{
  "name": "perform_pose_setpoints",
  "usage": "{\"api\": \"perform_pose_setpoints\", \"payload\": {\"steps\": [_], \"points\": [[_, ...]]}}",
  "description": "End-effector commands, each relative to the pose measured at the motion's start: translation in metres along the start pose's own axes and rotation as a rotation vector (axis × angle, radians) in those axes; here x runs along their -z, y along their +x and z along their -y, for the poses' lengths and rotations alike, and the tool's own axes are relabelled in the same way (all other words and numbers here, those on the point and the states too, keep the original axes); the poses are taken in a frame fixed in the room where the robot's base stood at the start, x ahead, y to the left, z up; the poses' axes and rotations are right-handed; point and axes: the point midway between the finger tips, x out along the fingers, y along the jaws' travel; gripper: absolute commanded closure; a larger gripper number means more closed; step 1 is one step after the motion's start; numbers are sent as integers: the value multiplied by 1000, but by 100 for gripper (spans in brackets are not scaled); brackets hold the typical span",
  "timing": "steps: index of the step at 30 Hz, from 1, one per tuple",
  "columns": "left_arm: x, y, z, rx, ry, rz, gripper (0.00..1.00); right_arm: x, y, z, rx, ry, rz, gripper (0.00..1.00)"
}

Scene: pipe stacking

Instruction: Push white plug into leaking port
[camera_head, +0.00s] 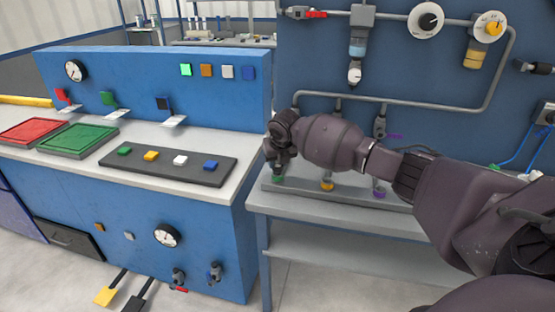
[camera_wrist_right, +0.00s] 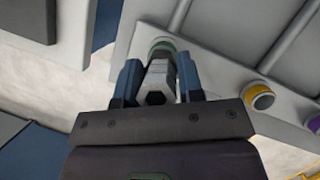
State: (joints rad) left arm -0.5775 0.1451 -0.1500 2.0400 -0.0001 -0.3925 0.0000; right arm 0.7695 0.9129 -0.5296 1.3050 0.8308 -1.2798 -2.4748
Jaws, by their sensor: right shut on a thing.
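My right gripper (camera_head: 279,165) is at the left end of the grey base strip on the right-hand table. In the right wrist view, its two blue-grey fingers (camera_wrist_right: 159,82) are shut on a pale hexagonal piece with a dark centre, which looks like the white plug (camera_wrist_right: 158,76). A green-ringed port (camera_wrist_right: 162,46) is just beyond the plug; I cannot tell whether they touch. A yellow-ringed port (camera_head: 327,185) and a purple-ringed port (camera_head: 378,191) are to the right on the strip. No leak is visible. My left gripper is out of view.
Grey pipes (camera_head: 420,104) and valves run along the blue back panel above the ports. A blue console (camera_head: 185,230) with buttons stands close on the left. Small white and green items (camera_head: 530,176) lie at the table's right, behind my arm.

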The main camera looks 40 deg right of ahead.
Motion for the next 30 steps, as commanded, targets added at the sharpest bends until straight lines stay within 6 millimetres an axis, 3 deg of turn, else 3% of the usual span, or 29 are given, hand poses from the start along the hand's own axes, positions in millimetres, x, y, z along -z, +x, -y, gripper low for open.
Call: {"api": "perform_pose_setpoints", "payload": {"steps": [22,23,28,30], "points": [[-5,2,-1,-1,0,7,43,4,10,0,1,0,-1,100],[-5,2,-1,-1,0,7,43,4,10,0,1,0,-1,64],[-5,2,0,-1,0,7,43,4,10,0,0,0,0,38],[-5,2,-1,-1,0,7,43,4,10,0,0,0,0,36]]}}
